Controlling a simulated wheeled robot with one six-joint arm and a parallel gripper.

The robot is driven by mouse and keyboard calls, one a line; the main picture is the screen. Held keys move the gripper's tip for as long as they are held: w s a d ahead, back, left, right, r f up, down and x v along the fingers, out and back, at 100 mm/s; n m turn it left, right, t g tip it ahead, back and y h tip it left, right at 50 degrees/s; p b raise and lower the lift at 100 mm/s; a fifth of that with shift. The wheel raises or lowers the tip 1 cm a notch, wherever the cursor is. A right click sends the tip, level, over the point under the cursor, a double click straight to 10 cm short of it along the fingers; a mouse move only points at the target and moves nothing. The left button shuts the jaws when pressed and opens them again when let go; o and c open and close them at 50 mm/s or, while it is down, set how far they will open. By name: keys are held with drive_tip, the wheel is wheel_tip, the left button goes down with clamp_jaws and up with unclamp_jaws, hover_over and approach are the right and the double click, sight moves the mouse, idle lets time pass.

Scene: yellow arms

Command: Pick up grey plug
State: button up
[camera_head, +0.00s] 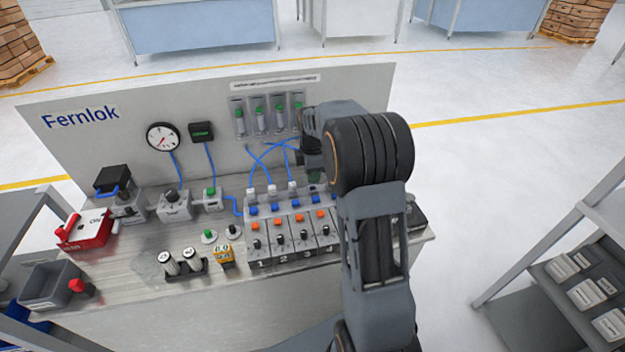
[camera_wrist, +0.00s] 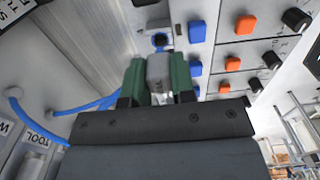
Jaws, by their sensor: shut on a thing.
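The grey plug (camera_wrist: 159,72) shows in the wrist view between the two green fingers of my gripper (camera_wrist: 159,80), which is shut on it. A round dark port with a blue ring (camera_wrist: 160,41) lies just beyond the plug's far end. I cannot tell whether the plug touches it. The numbered valve panel (camera_head: 290,240), with blue and orange buttons and black knobs, stands beside and partly behind my arm.
Blue hoses (camera_head: 262,165) run in front of the Fernlok back panel (camera_head: 80,140). A red box (camera_head: 85,230) and a grey bin (camera_head: 50,287) are at the left. A small two-cylinder holder (camera_head: 183,266) stands at the bench front. A shelf (camera_head: 570,270) is at the right.

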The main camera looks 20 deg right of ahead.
drive_tip(key=s+a+r+b, duration=0.2)
drive_tip(key=s+a+r, duration=0.7)
drive_tip(key=s+r, duration=0.1)
drive_tip(key=shift+a, duration=0.3)
drive_tip(key=shift+s, duration=0.1)
